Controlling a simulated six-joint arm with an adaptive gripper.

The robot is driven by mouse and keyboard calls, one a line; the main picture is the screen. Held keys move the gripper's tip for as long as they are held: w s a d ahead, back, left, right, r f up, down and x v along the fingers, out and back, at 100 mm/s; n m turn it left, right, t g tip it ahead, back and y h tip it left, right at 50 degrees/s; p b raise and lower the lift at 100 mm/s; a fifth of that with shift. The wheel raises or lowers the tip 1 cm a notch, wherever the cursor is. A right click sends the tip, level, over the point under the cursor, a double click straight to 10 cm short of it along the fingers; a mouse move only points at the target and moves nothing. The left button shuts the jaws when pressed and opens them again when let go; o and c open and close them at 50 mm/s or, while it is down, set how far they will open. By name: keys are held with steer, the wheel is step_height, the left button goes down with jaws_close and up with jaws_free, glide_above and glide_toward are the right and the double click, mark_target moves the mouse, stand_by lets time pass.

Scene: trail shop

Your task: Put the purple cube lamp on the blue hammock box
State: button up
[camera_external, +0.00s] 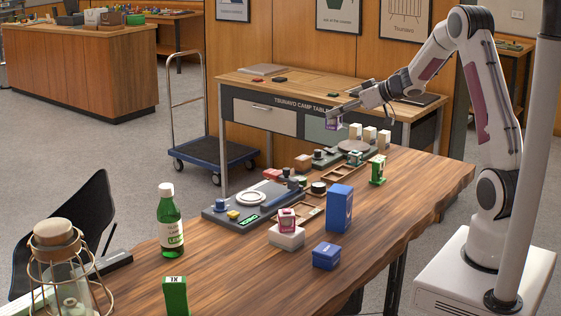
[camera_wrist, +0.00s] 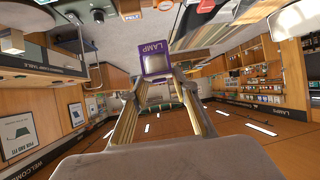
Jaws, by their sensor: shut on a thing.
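The purple cube lamp (camera_external: 333,123) is held between the fingertips of my gripper (camera_external: 341,108), above the far end of the wooden table. In the wrist view the lamp (camera_wrist: 155,62) shows its purple face with the word LAMP and a pale window, between the fingertips of my gripper (camera_wrist: 157,78). Two blue boxes stand on the near part of the table, well away from the gripper: a tall upright one (camera_external: 339,208) and a small low one (camera_external: 326,256). Their print is too small to tell which is the hammock box.
A pink-red cube (camera_external: 287,219) sits on a white box (camera_external: 286,237) left of the tall blue box. A dark grey tray (camera_external: 240,209), a green bottle (camera_external: 170,222) and a green box (camera_external: 176,295) stand further left. Bare wood (camera_external: 400,215) lies right of the blue boxes.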

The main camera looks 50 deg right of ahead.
steer(key=s+a+r+n+g+y, duration=0.1)
steer(key=s+a+n+y, duration=0.2)
steer(key=s+a, duration=0.5)
steer(key=s+a+r+n+g+y, duration=0.1)
steer(key=s+a+n+y, duration=0.3)
steer(key=s+a, duration=0.4)
steer(key=a+g, duration=0.1)
steer(key=a, duration=0.4)
steer(key=shift+s+r, duration=0.2)
steer(key=shift+r, duration=0.05)
glide_above(345, 188)
step_height(345, 188, down, 6)
steer(key=shift+f, duration=0.15)
steer(key=shift+s, duration=0.1)
steer(key=shift+f, duration=1.9)
steer(key=shift+f, duration=0.1)
